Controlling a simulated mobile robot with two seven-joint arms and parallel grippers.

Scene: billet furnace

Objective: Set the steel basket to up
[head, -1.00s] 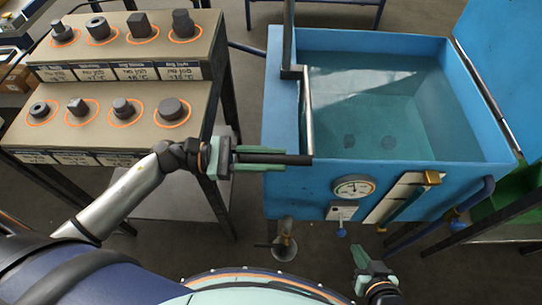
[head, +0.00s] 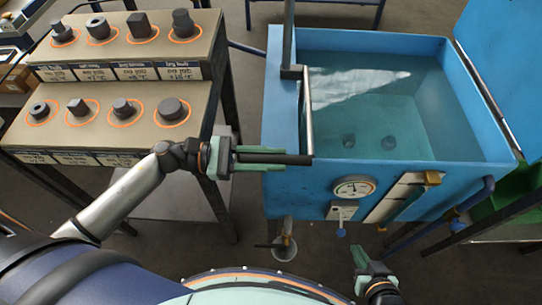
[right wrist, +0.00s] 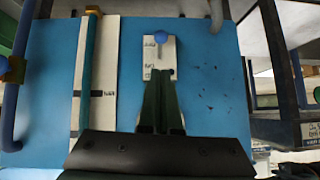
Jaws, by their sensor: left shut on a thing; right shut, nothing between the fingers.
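The blue tank (head: 285,195) holds water (head: 390,85). A steel bar (head: 307,115) runs along the tank's left rim to a black handle (head: 306,160). My left gripper (head: 285,157) is shut on this handle at the tank's front left corner. My right gripper (head: 360,262) is shut and empty, low in front of the tank. In the right wrist view its fingers (right wrist: 161,85) point at a small white plate with a blue knob (right wrist: 161,37).
A stepped rack (head: 100,75) with several dark metal parts in orange rings stands left. A round gauge (head: 353,188) and a sight tube are on the tank's front. A blue lid or panel (head: 510,50) and pipes are at the right.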

